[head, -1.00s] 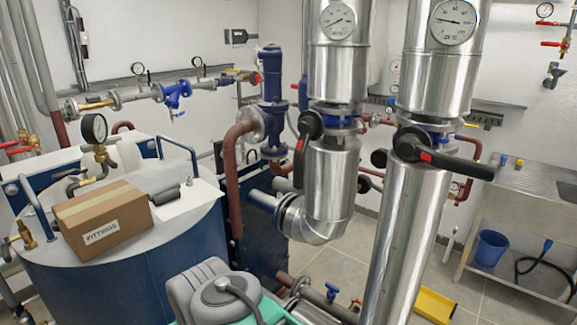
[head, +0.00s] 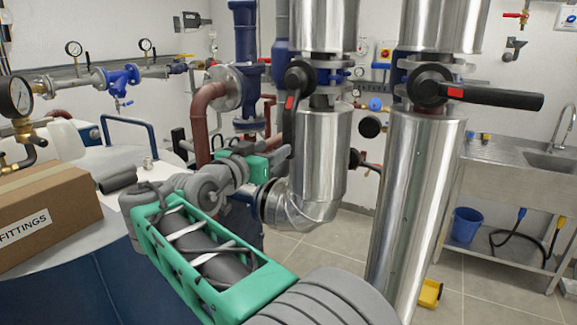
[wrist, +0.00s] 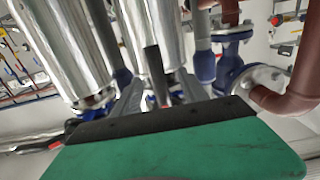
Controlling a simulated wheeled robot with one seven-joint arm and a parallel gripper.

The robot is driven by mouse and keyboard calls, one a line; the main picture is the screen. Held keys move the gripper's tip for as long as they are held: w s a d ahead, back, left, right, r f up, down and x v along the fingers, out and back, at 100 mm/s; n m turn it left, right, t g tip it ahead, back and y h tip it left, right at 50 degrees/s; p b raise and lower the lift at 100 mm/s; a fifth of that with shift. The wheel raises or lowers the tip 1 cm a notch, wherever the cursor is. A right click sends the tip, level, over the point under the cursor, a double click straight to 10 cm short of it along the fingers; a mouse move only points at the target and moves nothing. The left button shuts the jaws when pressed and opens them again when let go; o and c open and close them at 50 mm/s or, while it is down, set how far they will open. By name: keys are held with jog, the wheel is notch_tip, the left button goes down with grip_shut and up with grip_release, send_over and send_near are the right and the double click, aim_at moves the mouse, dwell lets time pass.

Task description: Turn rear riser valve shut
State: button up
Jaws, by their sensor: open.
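The rear riser (head: 322,160) is the silver-clad pipe in the middle of the head view. Its valve lever (head: 290,120), black with a red mark, hangs straight down along the pipe. My gripper (head: 274,158) is beside the lever's lower end, partly hidden by my own arm. In the wrist view, which looks upside down, my gripper (wrist: 160,84) is open, with grey fingers on either side of the dark lever (wrist: 154,66). I cannot tell whether they touch it.
The front riser (head: 418,190) stands close on the right, its black lever (head: 495,96) sticking out horizontally to the right. A red-brown pipe (head: 203,125) and blue column (head: 246,70) stand left. The fittings box (head: 45,215) lies on the blue tank.

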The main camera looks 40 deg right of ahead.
aim_at(287, 138)
jog(key=shift+d+r+g+p, duration=0.15)
jog(key=shift+d+r+p, duration=0.15)
jog(key=shift+d, duration=0.25)
jog(key=shift+d+r+g+p, duration=0.15)
jog(key=shift+d+r+p, duration=0.1)
jog(key=shift+d, duration=0.3)
jog(key=p+x, duration=0.1)
jog(key=x, duration=0.3)
jog(key=shift+w+d, duration=0.15)
jog(key=shift+d, duration=0.2)
jog(key=shift+w+d, duration=0.2)
jog(key=shift+d, duration=0.25)
jog(key=shift+f, duration=0.1)
jog(key=shift+c, duration=0.5)
grip_shut()
